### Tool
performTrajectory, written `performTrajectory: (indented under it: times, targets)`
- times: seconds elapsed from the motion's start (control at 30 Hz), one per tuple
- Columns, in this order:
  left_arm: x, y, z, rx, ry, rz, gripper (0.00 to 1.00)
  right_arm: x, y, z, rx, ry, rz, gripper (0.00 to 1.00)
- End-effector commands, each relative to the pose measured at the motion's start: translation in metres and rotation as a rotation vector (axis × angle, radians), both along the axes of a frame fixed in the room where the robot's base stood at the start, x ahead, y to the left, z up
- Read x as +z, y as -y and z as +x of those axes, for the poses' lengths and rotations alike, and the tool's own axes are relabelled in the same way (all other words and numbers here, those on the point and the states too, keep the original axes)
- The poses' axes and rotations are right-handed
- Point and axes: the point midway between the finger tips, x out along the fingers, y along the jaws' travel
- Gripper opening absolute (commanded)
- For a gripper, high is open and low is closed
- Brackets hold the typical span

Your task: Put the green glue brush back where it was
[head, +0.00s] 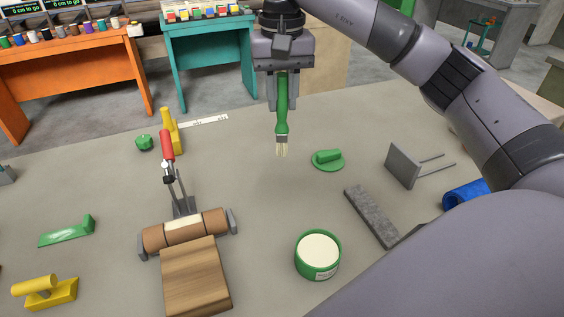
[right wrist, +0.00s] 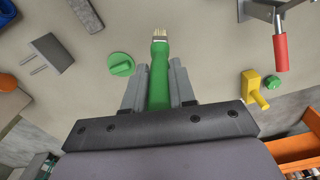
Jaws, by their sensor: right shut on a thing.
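The green glue brush (head: 282,110) hangs upright in my right gripper (head: 282,100), bristles pointing down, above the grey table. The fingers are shut on its green handle. In the right wrist view the brush (right wrist: 159,75) lies between the two fingers of the gripper (right wrist: 158,88), with its pale bristles at the far end. An open green glue pot (head: 318,255) with a cream top stands at the front middle of the table. A green lid with a raised grip (head: 327,160) lies to the right of the brush. My left gripper is not in view.
A clamp with a red handle (head: 167,146) and brown rollers (head: 187,230) stands left of centre. A grey bar (head: 371,215), grey pronged block (head: 403,166) and blue roll (head: 465,193) lie to the right. Yellow tools (head: 172,133) sit behind and front left.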

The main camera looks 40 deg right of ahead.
Motion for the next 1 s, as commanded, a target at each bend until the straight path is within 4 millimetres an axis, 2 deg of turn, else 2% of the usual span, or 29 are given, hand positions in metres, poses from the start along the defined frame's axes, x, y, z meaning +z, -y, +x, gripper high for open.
performTrajectory:
  times: [0.03,0.1,0.4,0.67,0.9,1.0]
  targets:
    - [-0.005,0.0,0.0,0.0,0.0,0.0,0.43,-0.014,-0.001,-0.001,0.002,-0.004,0.001,0.0]
    - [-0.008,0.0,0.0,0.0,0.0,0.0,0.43,-0.028,0.0,-0.001,0.001,-0.004,0.001,0.0]
    - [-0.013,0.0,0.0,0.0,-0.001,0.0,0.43,-0.081,0.0,-0.001,0.0,-0.002,0.0,0.0]
    - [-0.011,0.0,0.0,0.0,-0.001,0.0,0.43,-0.101,0.0,0.0,0.001,0.0,-0.001,0.0]
    - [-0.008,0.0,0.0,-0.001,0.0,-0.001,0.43,-0.133,0.0,-0.001,0.001,-0.001,0.0,0.0]
    - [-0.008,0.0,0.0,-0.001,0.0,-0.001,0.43,-0.134,0.0,0.0,0.001,0.002,0.0,0.0]
